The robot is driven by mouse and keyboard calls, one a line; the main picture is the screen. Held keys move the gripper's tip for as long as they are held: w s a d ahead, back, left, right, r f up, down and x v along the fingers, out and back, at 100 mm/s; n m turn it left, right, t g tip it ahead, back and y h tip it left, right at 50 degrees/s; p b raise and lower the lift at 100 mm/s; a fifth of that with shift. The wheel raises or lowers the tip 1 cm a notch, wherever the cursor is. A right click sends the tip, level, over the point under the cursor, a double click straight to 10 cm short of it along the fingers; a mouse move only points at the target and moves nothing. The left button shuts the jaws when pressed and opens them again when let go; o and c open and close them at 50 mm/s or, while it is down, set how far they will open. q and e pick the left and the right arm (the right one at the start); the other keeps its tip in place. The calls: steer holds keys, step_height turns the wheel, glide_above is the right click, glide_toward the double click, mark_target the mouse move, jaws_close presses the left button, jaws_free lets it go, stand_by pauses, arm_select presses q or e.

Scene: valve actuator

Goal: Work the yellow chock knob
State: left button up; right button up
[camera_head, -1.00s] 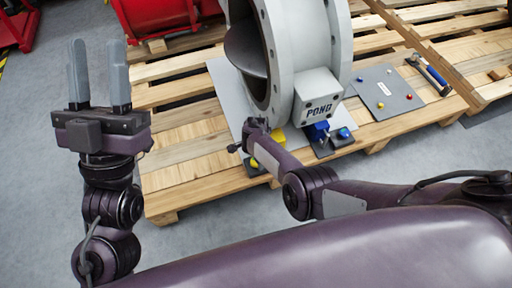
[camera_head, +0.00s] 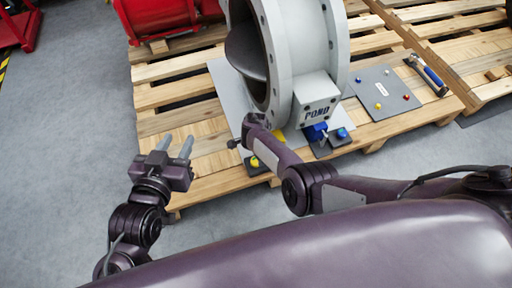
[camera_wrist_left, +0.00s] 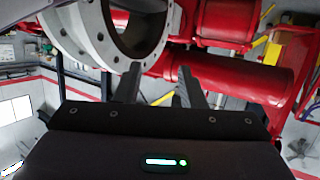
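The yellow chock knob (camera_head: 254,162) shows as a small yellow spot on a dark block at the pallet's front edge, below the grey valve (camera_head: 336,40). My right arm crosses in front and hides part of it. My left gripper (camera_head: 175,143) is open and empty, to the left of the knob and apart from it, near the pallet's front-left edge. In the left wrist view its two fingers (camera_wrist_left: 157,78) stand apart with nothing between them. My right gripper (camera_head: 248,131) is seen end-on just above the knob; its fingers cannot be made out.
A blue knob (camera_head: 316,132) on a dark block sits right of the yellow one. Red pipework (camera_head: 160,15) stands behind. Floor at left is clear.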

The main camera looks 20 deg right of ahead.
steer(key=shift+r+p, duration=0.7)
steer(key=shift+r, duration=0.15)
arm_select(q)
steer(key=s+a+f+g+y+p, duration=0.1)
steer(key=s+a+f+g+y, duration=0.2)
steer(key=s+f+g, duration=0.5)
step_height(320, 180, down, 4)
steer(key=shift+s+a+f, duration=0.15)
steer(key=shift+s+f, duration=0.1)
steer(key=shift+s, duration=0.95)
arm_select(e)
steer(key=shift+r, duration=0.6)
